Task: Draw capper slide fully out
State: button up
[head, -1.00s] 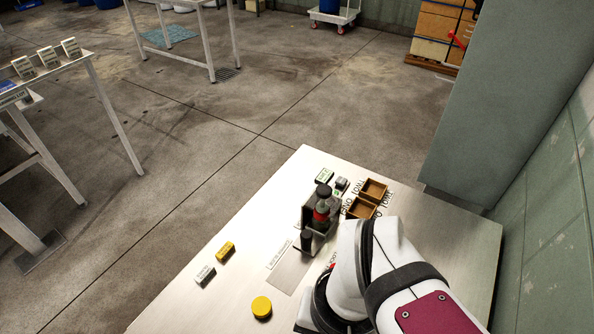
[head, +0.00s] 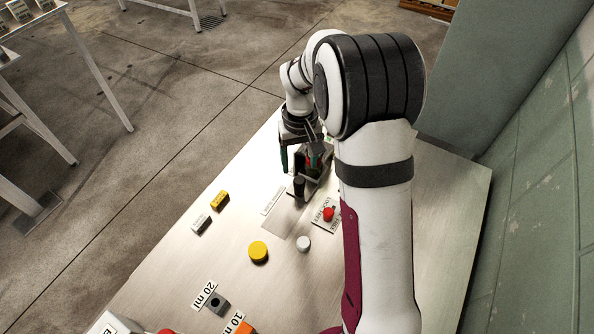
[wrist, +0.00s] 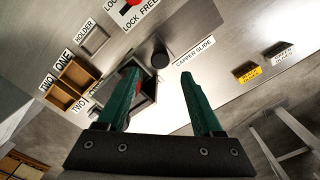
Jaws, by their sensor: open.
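The capper slide is a dark grey box-like carriage (head: 325,178) on the metal table, with an upright black cylindrical post (head: 299,187) at its near end. In the picture the post shows just beyond the gap between the fingertips; contact cannot be told. In the head view my gripper (head: 298,155) is above the carriage, partly hidden by my arm.
A red knob (head: 328,213) sits on the "LOCK FREE" plate, near a white cylinder (head: 303,243) and a yellow disc (head: 258,252). Yellow (head: 220,200) and white (head: 201,224) blocks stand at the left edge. Wooden trays (wrist: 72,77) lie beyond the carriage. Bare table lies before the post.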

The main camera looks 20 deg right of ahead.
aim_at(300, 180)
notch_tip(300, 180, down, 8)
jog(key=shift+f, duration=0.15)
grip_shut()
dwell(0.4)
dwell(1.1)
